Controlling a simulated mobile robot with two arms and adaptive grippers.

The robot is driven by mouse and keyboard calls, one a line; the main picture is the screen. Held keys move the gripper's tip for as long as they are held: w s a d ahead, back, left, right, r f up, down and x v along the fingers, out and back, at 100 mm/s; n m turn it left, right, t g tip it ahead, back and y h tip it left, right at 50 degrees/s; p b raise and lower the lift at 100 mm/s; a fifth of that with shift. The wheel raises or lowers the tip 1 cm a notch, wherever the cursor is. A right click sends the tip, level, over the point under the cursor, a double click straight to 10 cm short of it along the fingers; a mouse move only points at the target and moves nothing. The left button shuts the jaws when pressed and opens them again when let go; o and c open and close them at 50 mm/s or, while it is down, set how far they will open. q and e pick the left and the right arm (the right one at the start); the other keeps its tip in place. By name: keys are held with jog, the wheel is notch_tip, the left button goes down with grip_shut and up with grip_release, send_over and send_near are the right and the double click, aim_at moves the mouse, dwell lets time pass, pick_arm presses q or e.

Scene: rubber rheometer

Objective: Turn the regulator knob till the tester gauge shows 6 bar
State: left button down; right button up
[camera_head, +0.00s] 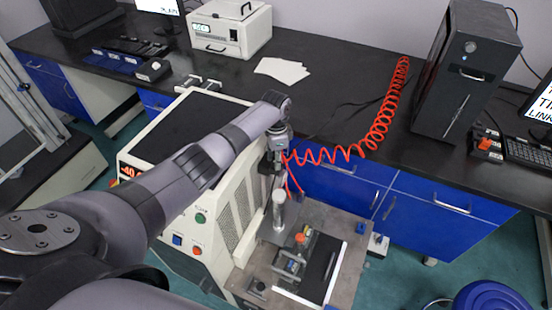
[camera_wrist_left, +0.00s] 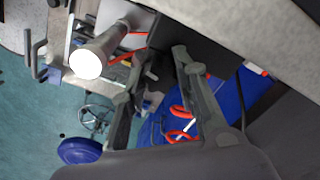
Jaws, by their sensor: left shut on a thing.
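My left gripper (camera_head: 274,158) is at the rear right of the cream tester (camera_head: 235,190), beside the red coiled hose (camera_head: 345,152). In the left wrist view its two fingers (camera_wrist_left: 164,62) are closed in on a dark part between them, which I take to be the regulator knob (camera_wrist_left: 153,74). The gripper is shut on it. In the head view the knob is hidden by the gripper and wrist. The gauge's dial and needle cannot be made out in either view, so its pressure cannot be read. My right gripper is in neither view.
A pale upright cylinder (camera_head: 278,211) stands just below the gripper on the tester's metal table (camera_head: 335,218); it is close in the left wrist view (camera_wrist_left: 88,60). The black bench (camera_head: 330,90) runs behind. A blue stool (camera_head: 490,298) is at lower right.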

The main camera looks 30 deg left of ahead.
pick_arm(q)
jog(key=c, duration=1.2)
grip_release()
jog(key=shift+c, duration=0.2)
notch_tip(320, 180, up, 12)
dwell(0.4)
